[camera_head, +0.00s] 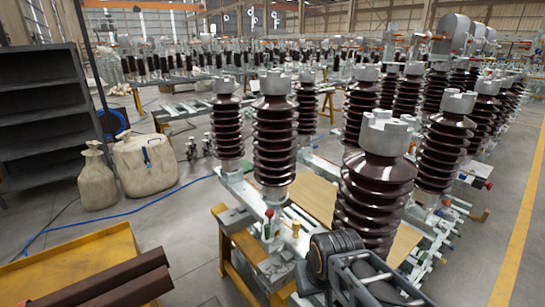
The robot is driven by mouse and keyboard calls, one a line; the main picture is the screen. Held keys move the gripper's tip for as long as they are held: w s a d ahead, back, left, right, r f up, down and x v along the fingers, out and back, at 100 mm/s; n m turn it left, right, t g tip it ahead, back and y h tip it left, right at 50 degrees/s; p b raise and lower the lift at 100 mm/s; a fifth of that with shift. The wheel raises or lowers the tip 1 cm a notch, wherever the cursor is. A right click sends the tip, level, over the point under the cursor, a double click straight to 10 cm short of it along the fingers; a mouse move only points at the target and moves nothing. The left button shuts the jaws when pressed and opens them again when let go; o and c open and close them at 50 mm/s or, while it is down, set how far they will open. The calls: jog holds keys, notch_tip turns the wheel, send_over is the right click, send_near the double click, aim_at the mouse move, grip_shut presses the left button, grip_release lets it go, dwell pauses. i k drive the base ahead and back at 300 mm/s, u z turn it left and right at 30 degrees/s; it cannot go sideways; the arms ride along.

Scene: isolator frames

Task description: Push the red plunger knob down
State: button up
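A small red knob (269,213) stands on top of a thin upright stem at the near end of a grey metal frame, just left of the large front insulator. A short brass-coloured post (295,229) is close to its right. The knob looks raised above the frame, but it is too small to judge its travel. Dark round parts and a grey metal bracket at the bottom centre look like part of my arm, to the right of and nearer than the knob. I make out no gripper fingers, and nothing is seen touching the knob.
A large brown ribbed insulator (375,190) stands right of the knob, with several more behind. A yellow tray (75,256) with brown bars is at lower left. Two beige containers (145,166) and a dark shelf (40,110) stand left. A blue hose (120,218) crosses open floor.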

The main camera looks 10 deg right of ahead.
aim_at(270, 213)
jog(key=u, duration=0.45)
jog(key=k, duration=0.55)
jog(key=u, duration=0.55)
jog(key=i, duration=1.1)
jog(key=z, duration=0.95)
